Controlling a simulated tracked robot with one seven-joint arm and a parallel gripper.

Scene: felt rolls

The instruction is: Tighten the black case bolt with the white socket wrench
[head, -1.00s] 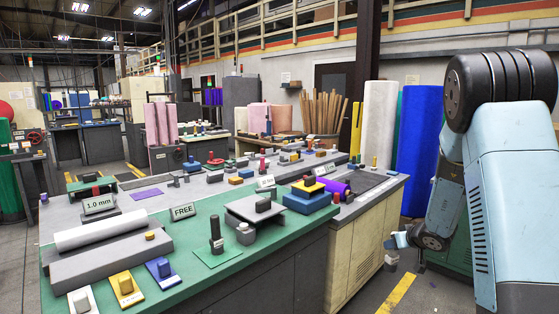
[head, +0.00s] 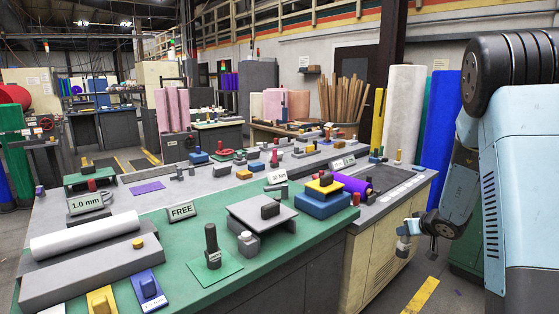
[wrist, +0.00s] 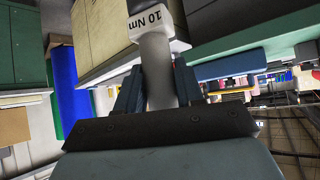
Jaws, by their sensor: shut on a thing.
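My gripper (wrist: 158,90) is shut on a pale tool, taken as the white socket wrench (wrist: 156,62), whose white end reads "10 Nm". The wrench stands out between the two dark blue fingers. In the head view my gripper (head: 409,231) hangs beside the right end of the bench, below its top, with a small white part of the wrench (head: 402,246) showing. Its fingertips are too small to make out there. I cannot tell which dark item on the bench is the black case bolt.
The bench with a green top (head: 189,268) and cream cabinets (head: 375,262) fills the middle, crowded with small blocks, knobs and signs. A white felt roll (head: 403,105) and a blue roll (head: 441,125) stand behind my arm. Floor with a yellow stripe (head: 421,295) is clear at lower right.

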